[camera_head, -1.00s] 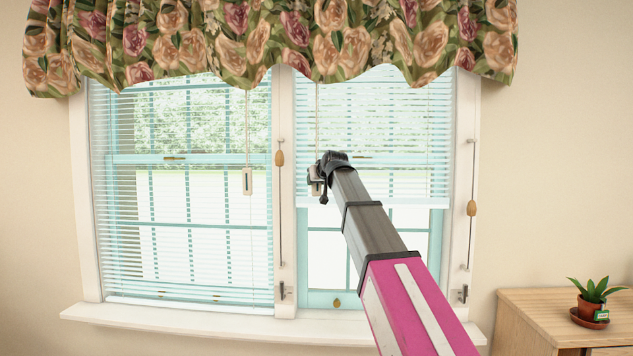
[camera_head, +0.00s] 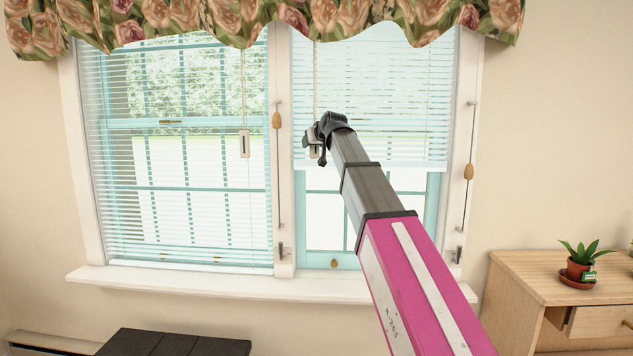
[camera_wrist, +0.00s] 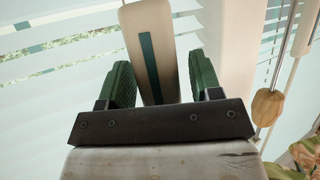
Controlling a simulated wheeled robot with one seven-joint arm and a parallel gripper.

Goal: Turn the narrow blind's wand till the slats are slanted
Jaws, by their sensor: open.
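The narrow blind (camera_head: 400,110) hangs in the right window, its bottom edge about halfway down. Its slats look pale and close-set; their exact tilt is hard to tell. A cord hangs at its left side and ends in a cream block (camera_head: 314,150), partly hidden by my gripper (camera_head: 318,140). In the wrist view the block (camera_wrist: 180,50) has a dark teal strip and stands between my two green finger pads (camera_wrist: 160,84). The fingers are open, with a visible gap on each side of the block.
A wider blind (camera_head: 180,200) covers the left window, with its own hanging block (camera_head: 244,144). Rods with wooden knobs (camera_head: 277,120) (camera_head: 469,172) run along the window frames. A potted plant (camera_head: 580,265) stands on a wooden cabinet (camera_head: 520,270). A dark slatted top (camera_head: 175,343) lies below the sill (camera_head: 220,285).

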